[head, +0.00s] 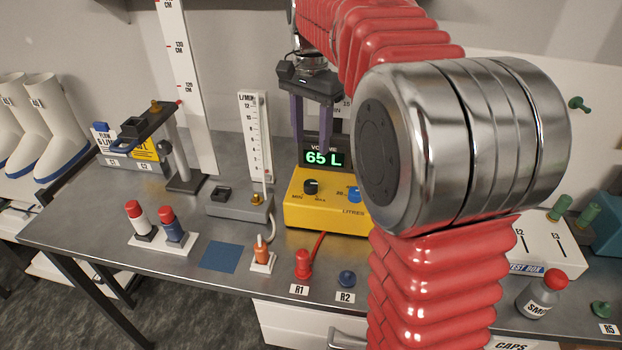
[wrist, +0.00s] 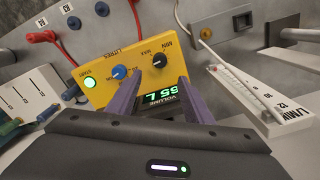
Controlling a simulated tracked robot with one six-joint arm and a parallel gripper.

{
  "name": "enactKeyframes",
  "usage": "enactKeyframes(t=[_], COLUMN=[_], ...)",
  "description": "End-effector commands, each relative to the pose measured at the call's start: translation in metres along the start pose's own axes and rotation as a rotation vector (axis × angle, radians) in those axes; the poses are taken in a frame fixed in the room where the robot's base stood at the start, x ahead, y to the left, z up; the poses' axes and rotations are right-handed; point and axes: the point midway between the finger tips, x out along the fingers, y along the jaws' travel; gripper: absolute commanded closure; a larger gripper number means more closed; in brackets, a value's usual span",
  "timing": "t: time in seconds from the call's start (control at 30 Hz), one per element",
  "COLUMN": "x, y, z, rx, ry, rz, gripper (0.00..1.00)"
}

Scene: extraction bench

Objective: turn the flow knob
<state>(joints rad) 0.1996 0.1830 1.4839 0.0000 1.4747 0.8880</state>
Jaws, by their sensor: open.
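A yellow box (head: 300,213) stands on the bench with a black knob (head: 311,187) marked MIN and MAX and a blue knob (head: 354,195) by the word LITRES. No label reading "flow" is legible on either knob. In the wrist view the black knob (wrist: 160,61) lies just beyond my fingertips, and the blue knob (wrist: 120,72) is left of it. The box's display (head: 324,158) reads 65 L. My gripper (head: 312,143) is open and empty, pointing down above and behind the black knob. It also shows in the wrist view (wrist: 160,82), touching neither knob.
An L/MIN gauge (head: 257,140) on a grey base stands left of the box. Red-topped R1 (head: 303,264) and blue R2 (head: 347,278) are in front, with a red cable to the box. A blue square (head: 220,257) lies front left. My arm hides the box's right side.

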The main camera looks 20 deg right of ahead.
Motion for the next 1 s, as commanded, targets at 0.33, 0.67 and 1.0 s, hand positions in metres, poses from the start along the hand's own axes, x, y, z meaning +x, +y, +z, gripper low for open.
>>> enactKeyframes(t=[0.33,0.67,1.0], x=[0.051,0.101,0.126], y=[0.001,0.001,0.000], z=[0.001,0.001,0.000], rx=[-0.001,-0.001,-0.001], ry=[-0.003,-0.002,0.000], rz=[0.003,0.003,0.000], gripper=[0.54,0.54,0.54])
